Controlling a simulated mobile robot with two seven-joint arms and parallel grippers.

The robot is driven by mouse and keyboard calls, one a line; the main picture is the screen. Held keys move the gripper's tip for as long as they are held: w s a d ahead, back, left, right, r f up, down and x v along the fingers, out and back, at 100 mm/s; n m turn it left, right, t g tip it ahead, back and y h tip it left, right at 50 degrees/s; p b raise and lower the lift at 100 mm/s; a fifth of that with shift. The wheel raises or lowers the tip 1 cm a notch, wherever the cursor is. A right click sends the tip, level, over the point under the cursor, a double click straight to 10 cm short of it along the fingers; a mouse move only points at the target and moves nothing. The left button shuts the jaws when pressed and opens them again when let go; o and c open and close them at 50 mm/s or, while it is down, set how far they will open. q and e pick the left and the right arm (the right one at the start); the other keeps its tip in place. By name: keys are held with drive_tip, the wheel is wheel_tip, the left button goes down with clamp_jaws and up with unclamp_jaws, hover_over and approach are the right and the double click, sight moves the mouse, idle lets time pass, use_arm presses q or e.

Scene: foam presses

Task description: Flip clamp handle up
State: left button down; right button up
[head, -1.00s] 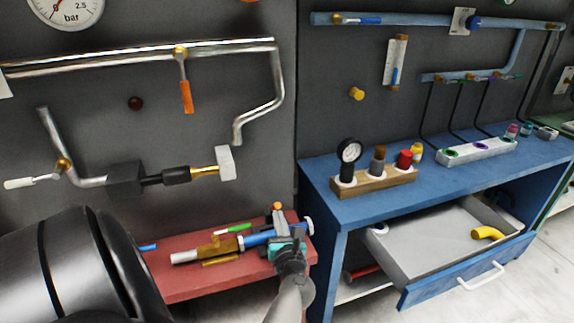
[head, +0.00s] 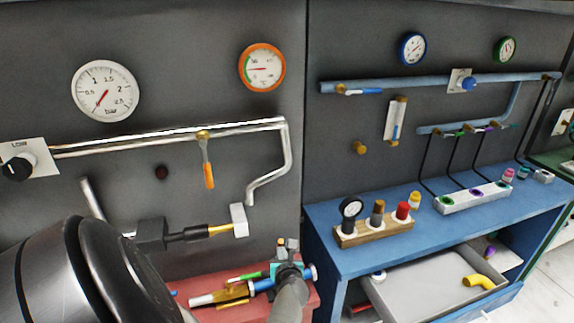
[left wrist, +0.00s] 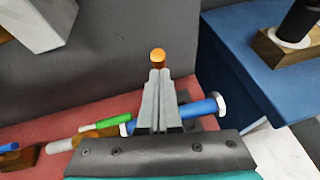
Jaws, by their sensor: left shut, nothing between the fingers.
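The clamp on the red bench (head: 205,285) holds a blue cylinder (head: 263,285), which also shows behind my fingers in the left wrist view (left wrist: 200,109). An orange knob on a short dark red stem, which looks like the tip of the clamp handle (left wrist: 157,56), shows just past my fingertips. In the head view this knob (head: 281,243) is small and beside the fingertips. My left gripper (head: 291,245) is shut and empty, its fingers (left wrist: 160,75) together in front of the clamp. They hide most of the handle; I cannot tell whether they touch it. My right gripper is not in view.
A brass part (head: 233,292) and a green pen-like piece (head: 244,277) lie left of the clamp. A pipe with an orange lever (head: 208,175) runs on the wall above. To the right stands a blue bench (head: 330,215) with an open drawer (head: 405,285).

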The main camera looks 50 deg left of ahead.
sight(279, 243)
use_arm(q)
drive_tip(key=shift+w+a+r+p, duration=0.15)
drive_tip(key=shift+w+a+r, duration=0.2)
drive_tip(key=shift+a, duration=0.3)
drive_tip(key=shift+w+a+r+p, duration=0.2)
drive_tip(key=shift+a+r, duration=0.25)
drive_tip(key=shift+a, duration=0.15)
drive_tip(key=shift+w+a+r, duration=0.2)
drive_tip(key=shift+w+a, duration=0.05)
drive_tip(key=shift+a, duration=0.4)
drive_tip(key=shift+a+r, duration=0.2)
drive_tip(key=shift+r, duration=0.05)
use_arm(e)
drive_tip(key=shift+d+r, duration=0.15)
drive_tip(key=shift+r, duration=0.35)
